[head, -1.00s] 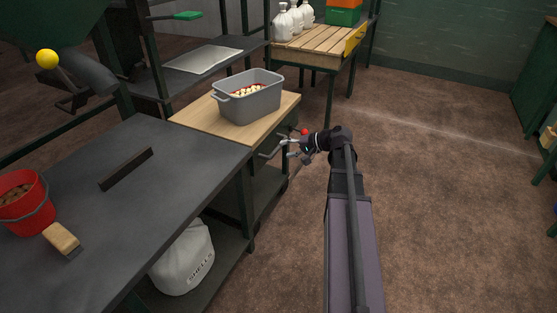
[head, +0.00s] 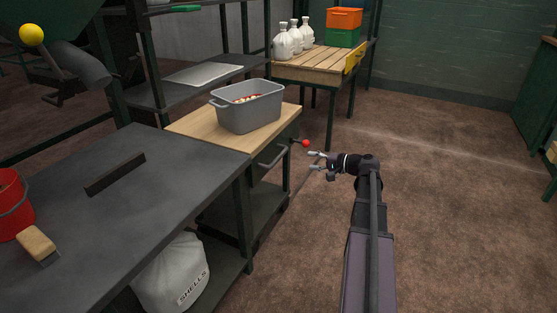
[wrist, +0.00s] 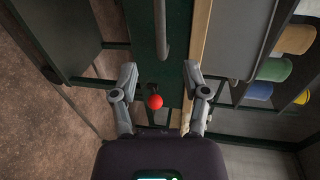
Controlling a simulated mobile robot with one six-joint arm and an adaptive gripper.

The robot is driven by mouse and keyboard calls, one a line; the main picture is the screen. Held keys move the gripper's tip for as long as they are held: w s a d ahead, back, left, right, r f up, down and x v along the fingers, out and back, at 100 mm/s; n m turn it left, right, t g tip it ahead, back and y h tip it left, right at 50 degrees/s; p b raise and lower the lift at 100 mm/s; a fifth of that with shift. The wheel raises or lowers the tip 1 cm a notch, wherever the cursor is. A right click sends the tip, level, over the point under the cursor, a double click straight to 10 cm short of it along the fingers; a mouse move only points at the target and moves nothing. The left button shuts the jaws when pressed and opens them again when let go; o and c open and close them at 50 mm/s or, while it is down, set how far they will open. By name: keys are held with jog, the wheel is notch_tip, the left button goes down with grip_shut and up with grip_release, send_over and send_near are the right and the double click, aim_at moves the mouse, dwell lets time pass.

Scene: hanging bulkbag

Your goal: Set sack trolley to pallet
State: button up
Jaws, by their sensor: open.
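I cannot make out a sack trolley or a pallet in either view. My gripper (head: 314,162) is open and empty, at the right of the wooden-topped drawer bench in the head view. A red ball knob (head: 305,144) on a short dark stem sticks out from the bench's side, just beyond the fingertips. In the wrist view the red knob (wrist: 155,102) shows between the two spread fingers (wrist: 160,72); I cannot tell whether it touches them. A grey bar handle (head: 273,158) is on the dark drawer front, left of my gripper.
A grey tub (head: 250,107) stands on the wooden top (head: 190,122). A dark workbench (head: 180,170) holds a red bucket (head: 12,205) and a brush (head: 37,243). A white sack (head: 175,275) sits below. White jugs (head: 283,42) stand behind. Open floor (head: 450,190) lies right.

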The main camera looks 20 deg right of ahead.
aim_at(279, 156)
jog(key=shift+w, duration=0.1)
jog(key=shift+b+x, duration=1.35)
jog(key=shift+x, duration=5.5)
grip_shut()
